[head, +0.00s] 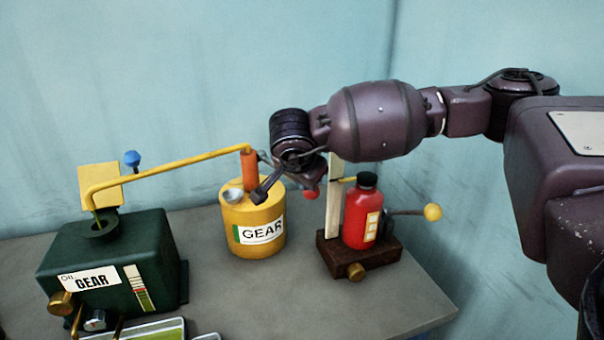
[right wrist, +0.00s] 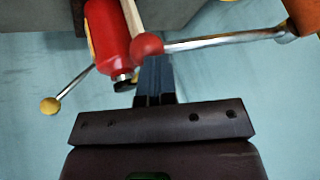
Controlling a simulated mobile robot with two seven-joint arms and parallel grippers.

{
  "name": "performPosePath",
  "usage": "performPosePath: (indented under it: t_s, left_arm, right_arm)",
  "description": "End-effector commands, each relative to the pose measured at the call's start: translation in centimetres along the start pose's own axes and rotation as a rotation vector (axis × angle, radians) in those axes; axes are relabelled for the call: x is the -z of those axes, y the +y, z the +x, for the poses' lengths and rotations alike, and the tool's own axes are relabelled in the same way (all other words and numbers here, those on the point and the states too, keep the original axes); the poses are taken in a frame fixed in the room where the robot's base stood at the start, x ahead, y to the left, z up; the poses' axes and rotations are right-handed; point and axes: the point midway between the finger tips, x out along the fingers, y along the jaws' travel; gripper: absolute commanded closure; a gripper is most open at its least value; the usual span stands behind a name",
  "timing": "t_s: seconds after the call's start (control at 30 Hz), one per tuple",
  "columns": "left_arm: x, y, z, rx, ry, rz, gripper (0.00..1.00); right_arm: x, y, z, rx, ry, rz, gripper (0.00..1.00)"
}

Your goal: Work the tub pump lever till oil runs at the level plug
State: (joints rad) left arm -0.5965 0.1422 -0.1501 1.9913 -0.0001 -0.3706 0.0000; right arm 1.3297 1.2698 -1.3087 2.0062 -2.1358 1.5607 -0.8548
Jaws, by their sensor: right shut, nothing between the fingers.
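The yellow tub (head: 238,218) with a GEAR label stands mid-bench, an orange pump body (head: 249,168) upright on top. The pump's metal lever (right wrist: 220,41) ends in a red knob (head: 310,194). A yellow pipe (head: 170,163) runs from the pump into the dark green GEAR box (head: 110,258) at left. A brass plug (head: 61,303) sits low on the box's front; I see no oil running there. My right gripper (right wrist: 152,64) is shut and empty, its tips close to the red knob (right wrist: 147,45); contact is unclear. My left gripper is not in view.
Right of the tub, a red bottle (head: 357,218) stands on a brown base (head: 337,262) with a pale upright post. A yellow-knobbed lever (head: 432,212) sticks out beside it. A blue knob (head: 132,158) is behind the green box. The bench's right front is bare.

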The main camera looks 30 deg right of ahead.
Motion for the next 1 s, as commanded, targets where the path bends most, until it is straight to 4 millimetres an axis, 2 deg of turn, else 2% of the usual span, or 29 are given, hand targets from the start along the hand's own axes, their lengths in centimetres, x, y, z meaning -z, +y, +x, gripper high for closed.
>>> performPosePath:
  t_s: [0.3, 0.67, 0.83, 1.0]
  left_arm:
    - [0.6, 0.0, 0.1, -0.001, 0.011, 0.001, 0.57]
    - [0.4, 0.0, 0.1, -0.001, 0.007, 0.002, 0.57]
    - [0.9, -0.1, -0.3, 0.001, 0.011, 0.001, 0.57]
    - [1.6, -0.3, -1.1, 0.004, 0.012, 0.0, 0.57]
  right_arm:
    - [-0.3, 0.3, 0.5, -0.004, -0.001, -0.001, 1.0]
    - [-0.4, 0.3, 0.5, -0.007, -0.003, -0.003, 1.0]
    - [0.1, -0.4, -0.8, -0.003, 0.0, 0.0, 1.0]
    - [1.1, -1.8, -3.5, 0.002, 0.003, 0.007, 1.0]
